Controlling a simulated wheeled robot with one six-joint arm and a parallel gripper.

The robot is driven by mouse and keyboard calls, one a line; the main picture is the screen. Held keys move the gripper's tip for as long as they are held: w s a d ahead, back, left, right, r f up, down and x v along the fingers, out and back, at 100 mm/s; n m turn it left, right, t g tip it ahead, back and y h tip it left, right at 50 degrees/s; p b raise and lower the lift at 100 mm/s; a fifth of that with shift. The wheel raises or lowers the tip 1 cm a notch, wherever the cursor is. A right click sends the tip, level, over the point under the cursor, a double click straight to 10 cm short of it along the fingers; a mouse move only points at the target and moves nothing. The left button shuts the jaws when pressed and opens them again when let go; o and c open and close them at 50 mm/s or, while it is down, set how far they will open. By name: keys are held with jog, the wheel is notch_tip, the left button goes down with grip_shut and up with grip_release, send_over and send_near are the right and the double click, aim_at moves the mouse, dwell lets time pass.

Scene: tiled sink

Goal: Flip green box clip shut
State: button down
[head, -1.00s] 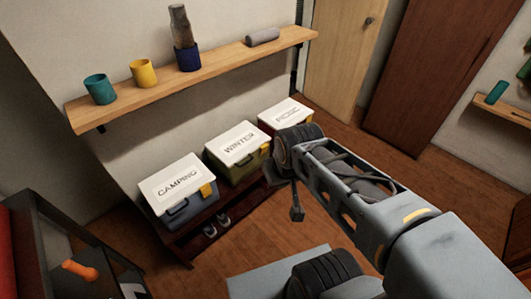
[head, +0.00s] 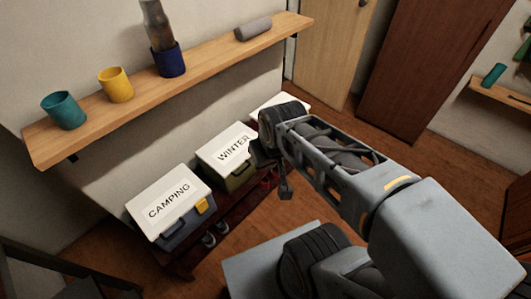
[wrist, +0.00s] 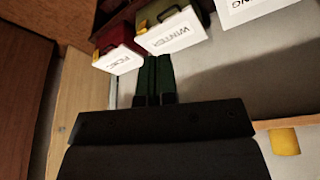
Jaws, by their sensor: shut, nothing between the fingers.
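The green box (head: 241,177) has a white lid marked WINTER (head: 226,147) and stands in the middle of a row of three boxes. In the head view my wrist covers its right side and its clip. In the wrist view, which is upside down, the green box (wrist: 160,10) lies ahead, with its yellow clip (wrist: 141,26) at the left of its front. I cannot tell how far the clip is swung. The lid looks down. My gripper (wrist: 154,62) is shut and empty, its dark green fingers pointing toward the box, apparently apart from it.
The blue CAMPING box (head: 178,234) stands left of it, and a red box (wrist: 118,38) on the other side. All sit on a low dark red rack (head: 225,215) holding shoes. A wooden wall shelf (head: 200,88) with cups hangs above. Brown floor is open in front.

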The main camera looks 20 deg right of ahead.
jog(key=w+f+m+g+y+b, duration=0.1)
jog(key=w+f+m+y+b, duration=0.25)
jog(key=f+b, duration=0.35)
jog(key=w+a+f+m+y+b, duration=0.1)
jog(key=w+f+m+y+b, duration=0.3)
jog(key=f, duration=0.5)
jog(key=w+f+m+g+y+b, duration=0.1)
jog(key=w+f+m+y+b, duration=0.1)
jog(key=f+m+y+b, duration=0.45)
jog(key=w+d+f+m+t+h+b, duration=0.2)
jog(key=w+d+f+m+t+b, duration=0.2)
jog(key=d+f+m+t, duration=0.4)
jog(key=w+d+f+m+t+h+b, duration=0.3)
jog(key=w+d+f+m+t+b, duration=0.1)
jog(key=d+f+m+t+b, duration=0.3)
jog(key=d+f+m+t, duration=0.2)
jog(key=d+f, duration=0.2)
jog(key=f, duration=0.1)
jog(key=shift+w+d+f, duration=0.3)
jog(key=shift+f, duration=0.05)
jog(key=b+x, duration=0.3)
jog(key=x, duration=1.1)
